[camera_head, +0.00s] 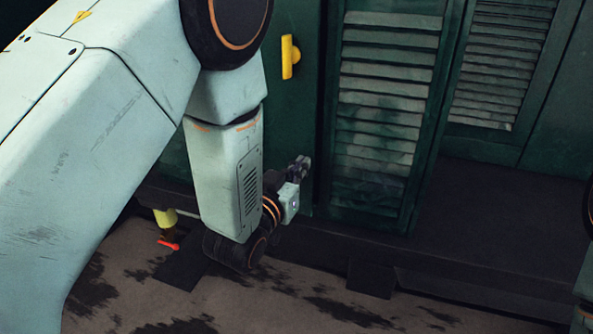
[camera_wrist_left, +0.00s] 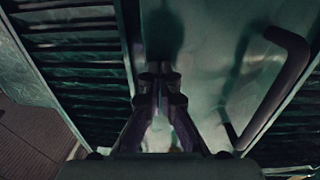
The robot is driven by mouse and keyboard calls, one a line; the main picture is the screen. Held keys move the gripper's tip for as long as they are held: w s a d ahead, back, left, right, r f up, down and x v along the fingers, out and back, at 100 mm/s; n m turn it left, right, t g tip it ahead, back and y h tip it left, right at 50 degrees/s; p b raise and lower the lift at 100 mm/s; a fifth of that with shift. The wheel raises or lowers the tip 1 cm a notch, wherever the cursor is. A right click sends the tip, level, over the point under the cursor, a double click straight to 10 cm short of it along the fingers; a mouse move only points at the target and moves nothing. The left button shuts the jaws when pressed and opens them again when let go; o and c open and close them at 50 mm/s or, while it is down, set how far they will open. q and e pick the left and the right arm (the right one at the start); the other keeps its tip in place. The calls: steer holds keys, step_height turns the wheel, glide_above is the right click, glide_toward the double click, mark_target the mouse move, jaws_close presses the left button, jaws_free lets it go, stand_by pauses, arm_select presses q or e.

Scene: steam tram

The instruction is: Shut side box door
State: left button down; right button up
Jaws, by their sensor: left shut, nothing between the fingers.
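A dark green louvred door (camera_head: 385,125) stands upright in the middle of the head view, its lower edge nearer to me than the louvred panel on its right. It seems to stand out from the wall, but I cannot tell the angle. My left gripper (camera_head: 299,168) is just left of the door's lower part; I cannot tell if it touches. In the left wrist view its fingers (camera_wrist_left: 160,85) are together and empty, in front of a smooth green surface. A dark bar handle (camera_wrist_left: 275,90) is to their right. My right gripper is not in view.
A second louvred panel (camera_head: 500,65) is set back at the right, above a dark ledge (camera_head: 490,215). A yellow handle (camera_head: 289,57) is on the green wall left of the door. Stained ground lies in front.

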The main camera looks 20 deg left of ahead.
mark_target(308, 155)
arm_select(q)
steer(key=w, duration=0.3)
steer(key=shift+w+d+r, duration=0.35)
steer(key=shift+w+r, duration=0.05)
steer(key=shift+w, duration=0.1)
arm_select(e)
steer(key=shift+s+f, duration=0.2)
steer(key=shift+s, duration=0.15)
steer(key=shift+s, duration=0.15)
arm_select(q)
steer(key=shift+f, duration=0.1)
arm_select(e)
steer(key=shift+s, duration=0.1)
